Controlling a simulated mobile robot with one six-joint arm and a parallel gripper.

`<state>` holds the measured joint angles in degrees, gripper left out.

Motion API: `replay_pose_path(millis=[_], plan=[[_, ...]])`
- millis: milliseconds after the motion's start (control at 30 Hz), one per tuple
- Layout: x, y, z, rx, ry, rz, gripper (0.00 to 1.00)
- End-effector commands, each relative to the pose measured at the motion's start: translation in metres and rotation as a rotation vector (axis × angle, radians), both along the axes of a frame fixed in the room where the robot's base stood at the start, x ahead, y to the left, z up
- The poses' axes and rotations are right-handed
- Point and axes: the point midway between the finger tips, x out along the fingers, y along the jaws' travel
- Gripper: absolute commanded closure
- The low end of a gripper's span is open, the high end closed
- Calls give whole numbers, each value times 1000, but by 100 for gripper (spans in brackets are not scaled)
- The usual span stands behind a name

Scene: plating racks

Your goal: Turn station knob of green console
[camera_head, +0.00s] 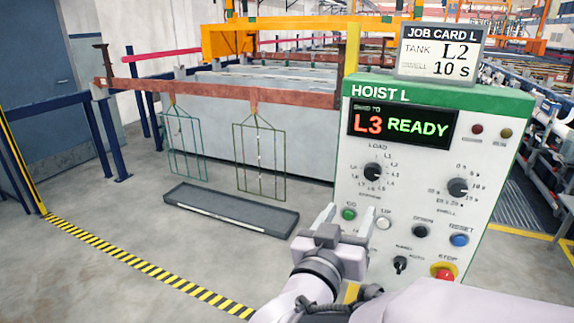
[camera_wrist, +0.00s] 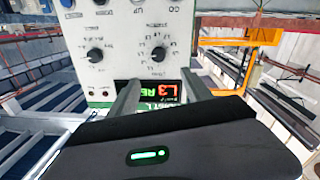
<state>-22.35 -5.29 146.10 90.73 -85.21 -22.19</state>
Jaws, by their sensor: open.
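The green-topped console (camera_head: 345,200), marked HOIST L, stands at the right in the head view. Its display (camera_head: 404,127) reads L3 READY. The station knob (camera_head: 373,172) is black, below the display at left, ringed by labels including LOAD and L1; its exact pointing is too small to tell. It also shows in the upside-down wrist view (camera_wrist: 158,54). The dwell knob (camera_head: 457,187) sits to its right. My gripper (camera_head: 348,212) is open and empty, below the station knob in the head picture and apart from it. Its fingers (camera_wrist: 160,86) point toward the console face.
A job card (camera_head: 440,52) on top reads TANK L2, 10 s. Below the knobs are a green button (camera_head: 349,213), a blue RESET button (camera_head: 459,240) and a red STOP button (camera_head: 445,273). A grey tray (camera_head: 230,210) lies on the floor under hanging racks (camera_head: 258,160).

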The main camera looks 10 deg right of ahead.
Motion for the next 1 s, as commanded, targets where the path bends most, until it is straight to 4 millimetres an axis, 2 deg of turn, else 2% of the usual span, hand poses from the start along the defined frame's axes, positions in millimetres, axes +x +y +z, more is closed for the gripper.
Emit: replay_pose_path(millis=[67,400,500,700,1000], plan=[[12,-12,4,0,3,-7,42],[92,-75,-1,5,-2,-4,42],[110,-88,-1,6,-2,-1,42],[128,-101,1,5,-2,2,42],[131,-102,2,6,-2,3,42]])
